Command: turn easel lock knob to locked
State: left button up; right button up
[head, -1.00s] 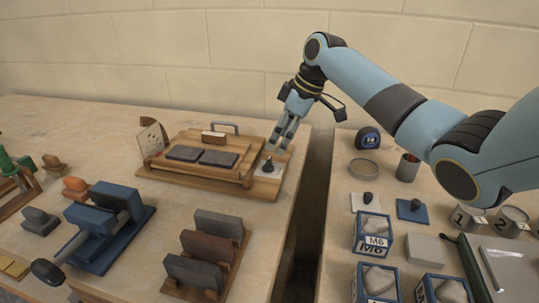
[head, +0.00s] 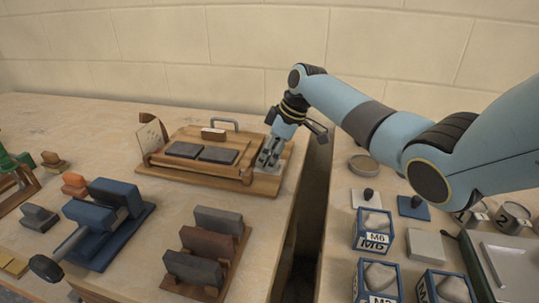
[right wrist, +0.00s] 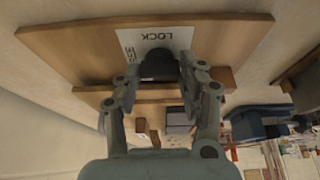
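The wooden easel board (head: 262,190) lies on the left table, with a white label plate at its right end. In the right wrist view the plate (right wrist: 176,38) reads LOCK. The dark lock knob (right wrist: 159,66) stands at the plate's edge, between the fingers of my right gripper (right wrist: 160,75). The fingers are apart on both sides of the knob; whether they touch it I cannot tell. In the head view my right gripper (head: 268,162) reaches down over the plate and hides the knob. My left gripper is not in view.
A blue clamp-like tool (head: 100,225) and a rack of bars (head: 207,250) stand in front. A dark gap (head: 310,210) separates the tables. Blue M6 boxes (head: 373,231) stand at right.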

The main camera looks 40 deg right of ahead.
jog(key=c, duration=0.5)
